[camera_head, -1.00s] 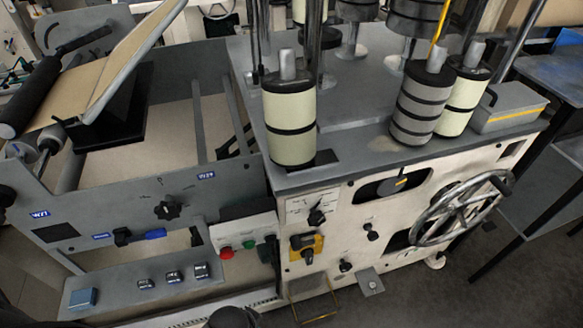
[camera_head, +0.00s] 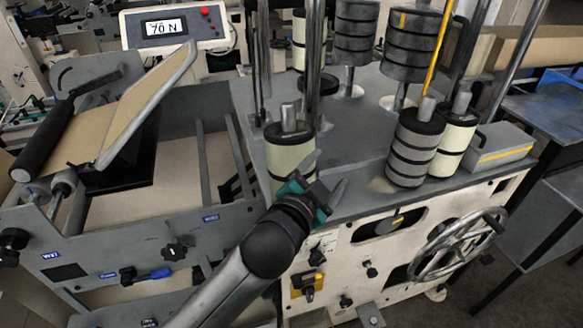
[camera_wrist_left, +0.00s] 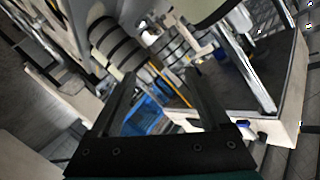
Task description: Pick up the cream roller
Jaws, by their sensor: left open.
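A cream roller (camera_head: 289,150) with black bands and a metal pin on top stands upright at the front left of the machine's grey deck. A second cream roller (camera_head: 456,140) stands at the right, partly behind a grey banded roller (camera_head: 413,150). A third (camera_head: 299,42) stands farther back, partly hidden by posts. My left gripper (camera_head: 326,172) is open, just in front of the front-left roller, and covers its lower right side. Whether it touches the roller cannot be told. In the left wrist view, my left gripper (camera_wrist_left: 160,82) has its fingers apart with nothing seen held. My right gripper is out of view.
Upright metal posts and dark stacked weights (camera_head: 355,30) rise behind the rollers. A grey block (camera_head: 498,146) with a yellow stripe sits at the deck's right end. A handwheel (camera_head: 458,245) juts from the front. Bare deck (camera_head: 355,150) lies between the front rollers.

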